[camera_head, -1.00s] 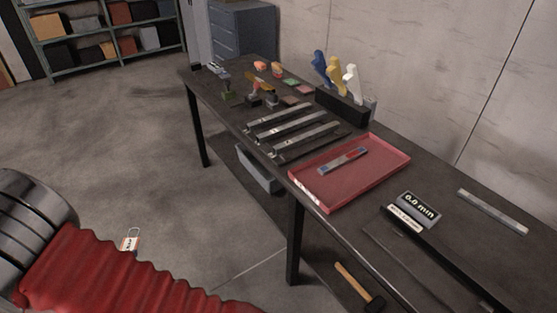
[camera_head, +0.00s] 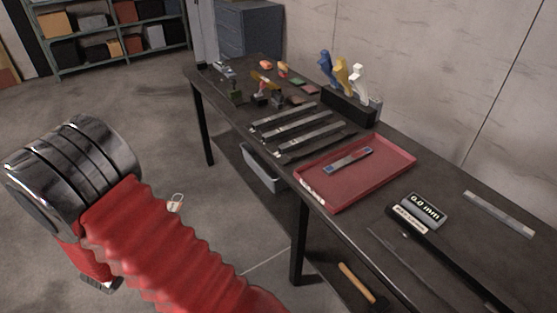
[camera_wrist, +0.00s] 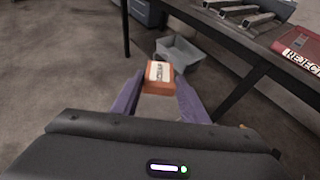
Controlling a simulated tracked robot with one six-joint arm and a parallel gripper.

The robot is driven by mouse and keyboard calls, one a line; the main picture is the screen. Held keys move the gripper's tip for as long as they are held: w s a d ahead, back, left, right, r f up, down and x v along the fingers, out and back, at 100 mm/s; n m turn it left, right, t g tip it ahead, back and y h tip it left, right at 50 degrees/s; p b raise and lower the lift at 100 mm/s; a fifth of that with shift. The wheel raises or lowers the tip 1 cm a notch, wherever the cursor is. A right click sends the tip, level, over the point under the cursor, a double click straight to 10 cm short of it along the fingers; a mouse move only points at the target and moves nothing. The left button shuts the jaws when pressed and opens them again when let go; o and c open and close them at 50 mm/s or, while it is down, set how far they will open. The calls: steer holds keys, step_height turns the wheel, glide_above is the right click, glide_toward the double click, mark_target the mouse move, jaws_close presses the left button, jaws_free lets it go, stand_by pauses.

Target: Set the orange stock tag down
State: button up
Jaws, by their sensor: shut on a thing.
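The orange stock tag (camera_wrist: 158,88) is a small orange block with a white printed label, seen in the wrist view. My gripper (camera_wrist: 158,96) has two purple fingers shut on its sides. The tag looks held in the air over the grey floor, in front of a grey bin; its height is unclear.
A grey bin (camera_head: 263,171) stands under the dark workbench (camera_head: 400,160). A red reject tray (camera_head: 395,168) on the bench holds a flat bar (camera_head: 348,160). Metal bars, coloured grips and a 0.0 mm gauge (camera_head: 424,210) also occupy the bench. Open floor lies to the left.

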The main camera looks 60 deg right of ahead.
steer(key=s+d+r+m+g+h, duration=0.1)
steer(key=s+d+g, duration=0.1)
steer(key=d, duration=0.7)
steer(key=s+d+r+m+g, duration=0.1)
steer(key=s+d+m, duration=0.15)
steer(key=d, duration=0.55)
step_height(320, 180, up, 8)
steer(key=f+m+g, duration=0.1)
steer(key=m+g, duration=0.5)
steer(key=g, duration=0.2)
glide_above(352, 182)
steer(key=shift+d+r, duration=0.1)
steer(key=shift+r, duration=0.15)
steer(key=shift+f, duration=3.15)
steer(key=shift+f, duration=0.1)
steer(key=shift+f, duration=1.8)
